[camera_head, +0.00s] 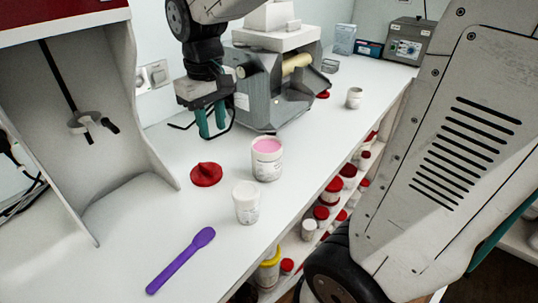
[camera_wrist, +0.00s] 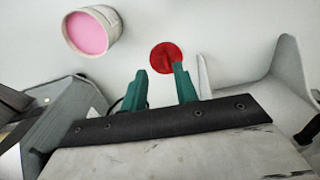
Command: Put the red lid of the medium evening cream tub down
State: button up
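The red lid (camera_head: 206,174) lies flat on the white bench with its raised grip upward. It also shows in the wrist view (camera_wrist: 166,57), just beyond my fingertips. My gripper (camera_head: 212,132) is above the bench, behind the lid in the head view and apart from it. Its two green fingers (camera_wrist: 160,70) are spread, with nothing held between them. An open white tub (camera_head: 267,168) filled with pink cream stands upright to the right of the lid. The wrist view shows this tub (camera_wrist: 90,34) at the upper left. Its label is too small to read.
A white container (camera_head: 246,205) stands in front of the open tub. A purple spatula (camera_head: 181,260) lies near the front edge. A grey machine (camera_head: 270,90) stands behind the tub, and a red-topped stand (camera_head: 120,150) is on the left. A small cup (camera_head: 354,98) is farther right.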

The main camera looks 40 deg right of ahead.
jog(key=s+d+m+t, duration=0.1)
jog(key=s+d, duration=0.1)
jog(key=s, duration=1.7)
jog(key=shift+r+m, duration=0.2)
jog(key=shift+m, duration=0.2)
